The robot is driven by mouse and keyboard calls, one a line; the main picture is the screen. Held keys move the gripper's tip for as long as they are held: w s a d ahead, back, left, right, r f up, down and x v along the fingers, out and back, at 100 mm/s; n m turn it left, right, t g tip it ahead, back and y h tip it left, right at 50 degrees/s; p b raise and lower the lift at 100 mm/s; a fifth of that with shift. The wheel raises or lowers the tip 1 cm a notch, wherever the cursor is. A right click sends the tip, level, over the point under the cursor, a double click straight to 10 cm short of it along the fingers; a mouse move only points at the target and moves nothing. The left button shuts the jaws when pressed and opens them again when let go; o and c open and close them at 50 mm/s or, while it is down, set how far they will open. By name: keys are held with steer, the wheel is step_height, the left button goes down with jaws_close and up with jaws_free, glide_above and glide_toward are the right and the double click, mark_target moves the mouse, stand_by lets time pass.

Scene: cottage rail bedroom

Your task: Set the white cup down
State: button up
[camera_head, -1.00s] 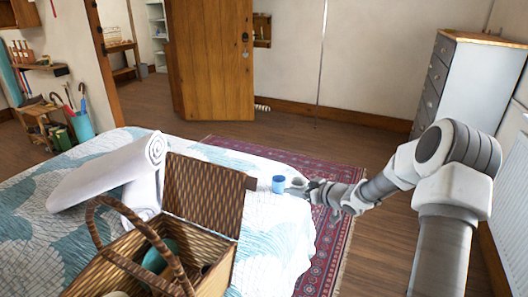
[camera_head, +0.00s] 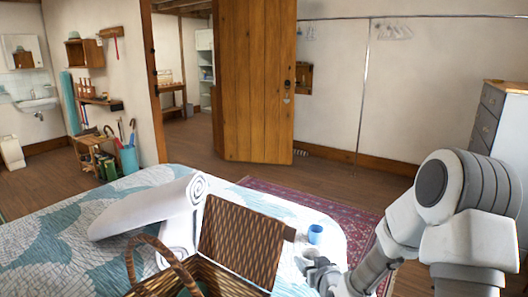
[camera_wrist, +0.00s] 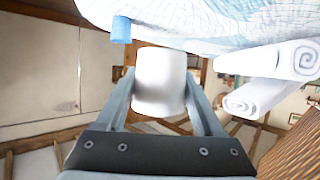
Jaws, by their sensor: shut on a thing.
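The white cup (camera_wrist: 160,85) is between the fingers of my gripper (camera_wrist: 158,76) in the wrist view, and the gripper is shut on it. In the head view my gripper (camera_head: 318,272) is low in the picture, over or near the right edge of the bed (camera_head: 60,240). The white cup is hard to make out there against the pale bedspread. I cannot tell its height above the bed. A blue cup (camera_head: 315,234) stands on the bed just beyond my gripper. It also shows in the wrist view (camera_wrist: 121,29), apart from the white cup.
A wicker basket (camera_head: 235,240) with a raised lid is left of my gripper on the bed. Rolled white towels (camera_head: 150,207) lie farther left. A red patterned rug (camera_head: 300,200) covers the floor beyond the bed. A wooden door (camera_head: 255,80) stands behind.

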steer(key=s+d+m+h+p, duration=0.1)
steer(key=s+m+h, duration=0.1)
steer(key=s, duration=0.3)
step_height(320, 180, up, 13)
steer(key=p, duration=1.3)
steer(key=shift+s, duration=0.15)
